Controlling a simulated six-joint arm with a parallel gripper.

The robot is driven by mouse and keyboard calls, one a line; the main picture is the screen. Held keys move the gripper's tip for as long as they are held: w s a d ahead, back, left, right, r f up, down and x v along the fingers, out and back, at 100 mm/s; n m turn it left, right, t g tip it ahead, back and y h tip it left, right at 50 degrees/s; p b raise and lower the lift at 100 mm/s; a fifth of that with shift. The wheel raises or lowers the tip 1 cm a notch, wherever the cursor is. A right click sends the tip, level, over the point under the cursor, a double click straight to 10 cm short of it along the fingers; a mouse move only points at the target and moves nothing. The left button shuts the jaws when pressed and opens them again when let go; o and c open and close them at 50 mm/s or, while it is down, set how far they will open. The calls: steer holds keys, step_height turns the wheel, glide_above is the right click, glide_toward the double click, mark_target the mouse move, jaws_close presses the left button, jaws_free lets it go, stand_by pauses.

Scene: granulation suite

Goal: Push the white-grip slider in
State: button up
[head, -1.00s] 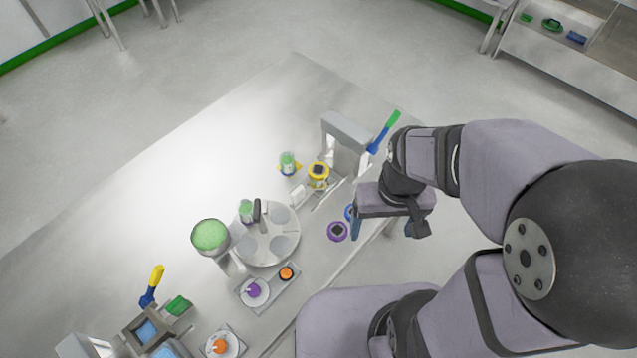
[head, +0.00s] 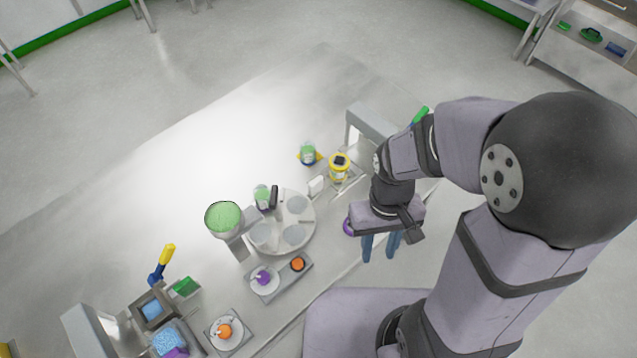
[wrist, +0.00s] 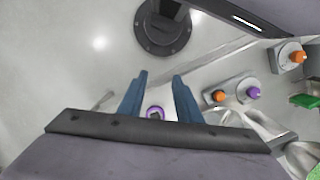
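The white grip (head: 317,184), a small pale block, stands on the bench between the turntable and the yellow-rimmed jar. It appears to sit at the left end of a short slide beside the jar; how far out the slide is, I cannot tell. I cannot pick it out in the wrist view. My gripper (head: 381,245) is to the right of and below the grip in the head view, well apart from it, near the bench's front edge. In the wrist view, the blue fingers of my gripper (wrist: 159,78) are spread with nothing held between them.
A purple knob (head: 348,226) is partly hidden by my gripper. The yellow-rimmed jar (head: 339,170) and a grey arch (head: 370,122) stand behind. The round turntable (head: 284,238) and a funnel with green contents (head: 223,218) are left. The bench's back left is clear.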

mark_target(316, 181)
steer(key=shift+n, duration=0.6)
steer(key=w+a+f, duration=0.2)
steer(key=w+a, duration=0.1)
steer(key=w+a+f+b, duration=0.1)
steer(key=w+a+f, duration=0.2)
steer(key=w, duration=0.1)
steer(key=w+a+f+b, duration=0.1)
steer(key=w+a+f, duration=0.1)
steer(key=w+a, duration=0.1)
steer(key=shift+w+a+f, duration=0.2)
steer(key=shift+w+f, duration=0.15)
steer(key=shift+w, duration=0.35)
steer(key=w+a+r+m, duration=0.1)
steer(key=w+m, duration=0.1)
steer(key=w, duration=0.2)
steer(key=w+a+r+m+t, duration=0.1)
steer(key=w+a+r+m, duration=0.1)
steer(key=w+m, duration=0.1)
steer(key=w+a+r+m+t, duration=0.1)
steer(key=w+a+r+m, duration=0.1)
steer(key=w, duration=0.2)
steer(key=shift+w+r+m+y, duration=0.15)
steer(key=shift+w+m+y, duration=0.15)
steer(key=shift+w+m, duration=0.1)
steer(key=m, duration=0.2)
steer(key=s+m, duration=0.1)
steer(key=m, duration=0.1)
steer(key=shift+d+m, duration=0.1)
steer(key=shift+m, duration=0.2)
